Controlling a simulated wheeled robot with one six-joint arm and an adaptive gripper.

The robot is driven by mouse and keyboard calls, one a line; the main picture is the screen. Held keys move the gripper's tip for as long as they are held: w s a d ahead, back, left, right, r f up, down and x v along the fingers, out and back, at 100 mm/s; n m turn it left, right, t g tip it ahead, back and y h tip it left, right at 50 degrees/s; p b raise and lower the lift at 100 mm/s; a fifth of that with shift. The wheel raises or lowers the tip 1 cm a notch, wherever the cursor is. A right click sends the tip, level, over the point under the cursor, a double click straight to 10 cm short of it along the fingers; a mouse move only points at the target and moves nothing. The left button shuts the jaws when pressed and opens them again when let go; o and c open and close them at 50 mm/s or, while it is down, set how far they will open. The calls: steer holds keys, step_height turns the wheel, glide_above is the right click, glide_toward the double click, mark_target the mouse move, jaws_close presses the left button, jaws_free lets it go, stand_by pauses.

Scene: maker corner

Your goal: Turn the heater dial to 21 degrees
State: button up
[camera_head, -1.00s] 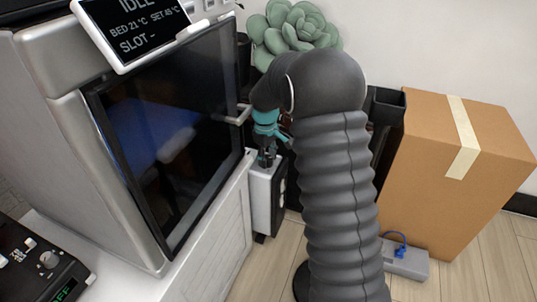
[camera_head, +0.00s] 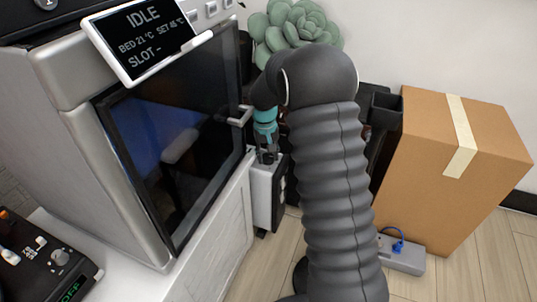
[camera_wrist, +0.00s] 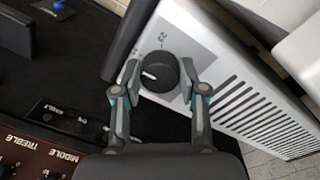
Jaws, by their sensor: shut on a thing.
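The heater (camera_head: 262,200) is a narrow white unit on the floor beside the printer cabinet in the head view. In the wrist view its pale top panel (camera_wrist: 205,45) carries the round black dial (camera_wrist: 160,71). The dial has a white pointer mark toward its left side, and small print that looks like 23 stands above it. My gripper (camera_wrist: 160,68) has one finger on each side of the dial and is shut on it. In the head view my gripper (camera_head: 266,152) points down at the heater's top; the dial is hidden there.
The printer (camera_head: 170,130) stands close at left, its door handle (camera_head: 240,116) near my gripper. A cardboard box (camera_head: 460,170), a power strip (camera_head: 402,258) and a plant (camera_head: 290,30) are around my arm. Dark control panels (camera_wrist: 40,150) lie at left in the wrist view.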

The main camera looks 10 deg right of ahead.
mark_target(266, 158)
steer(key=shift+s+f, duration=0.1)
steer(key=shift+s, duration=0.05)
steer(key=o, duration=1.1)
steer(key=shift+o, duration=0.2)
steer(key=shift+r, duration=0.4)
step_height(266, 158, up, 11)
steer(key=shift+a+r, duration=0.15)
steer(key=shift+a, duration=0.2)
